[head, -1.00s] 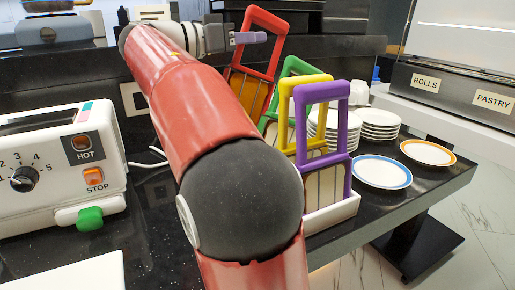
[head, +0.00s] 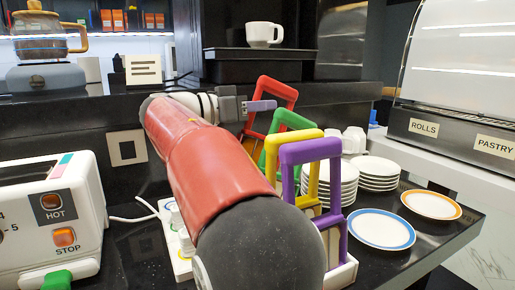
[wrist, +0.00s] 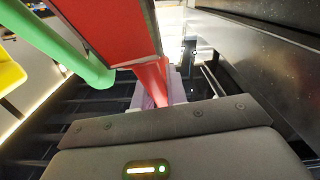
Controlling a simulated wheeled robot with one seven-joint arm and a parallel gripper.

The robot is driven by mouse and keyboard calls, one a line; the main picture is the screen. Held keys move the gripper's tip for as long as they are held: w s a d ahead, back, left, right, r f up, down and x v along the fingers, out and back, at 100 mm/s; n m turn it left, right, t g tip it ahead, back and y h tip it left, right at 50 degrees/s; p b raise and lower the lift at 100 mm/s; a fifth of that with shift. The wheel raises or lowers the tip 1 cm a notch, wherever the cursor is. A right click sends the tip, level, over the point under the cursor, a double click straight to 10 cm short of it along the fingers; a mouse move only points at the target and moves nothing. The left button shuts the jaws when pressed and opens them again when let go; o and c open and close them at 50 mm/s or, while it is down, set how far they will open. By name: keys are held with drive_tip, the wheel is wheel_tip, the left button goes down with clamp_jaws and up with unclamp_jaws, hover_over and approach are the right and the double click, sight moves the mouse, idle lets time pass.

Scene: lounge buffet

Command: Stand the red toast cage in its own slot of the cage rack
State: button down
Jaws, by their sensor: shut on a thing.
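The red toast cage (head: 291,92) stands tilted behind the green cage (head: 292,118) in the head view. My gripper (head: 262,105) is shut on its upper frame, at the left side. In the wrist view the red cage (wrist: 118,30) runs up from between the fingers, close beside a green bar (wrist: 60,45). The cage rack (head: 343,273) is white and shows only at its front right end. Yellow (head: 300,140) and purple (head: 309,152) cages stand in it. The red cage's lower end and its slot are hidden by my arm and the other cages.
A toaster (head: 50,215) stands at the left. A white strip with coloured spots (head: 178,240) lies beside my arm. Plate stacks (head: 376,168), a blue-rimmed plate (head: 380,229) and an orange-rimmed plate (head: 431,205) are right of the rack. A dark ledge with a cup (head: 263,34) rises behind.

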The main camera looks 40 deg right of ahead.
sight(254, 144)
wheel_tip(254, 144, down, 5)
drive_tip(key=b, duration=0.3)
drive_tip(key=shift+f, duration=0.15)
drive_tip(key=c, duration=1.4)
unclamp_jaws()
drive_tip(key=v, duration=0.7)
drive_tip(key=shift+a+b, duration=0.35)
drive_tip(key=shift+a, duration=0.05)
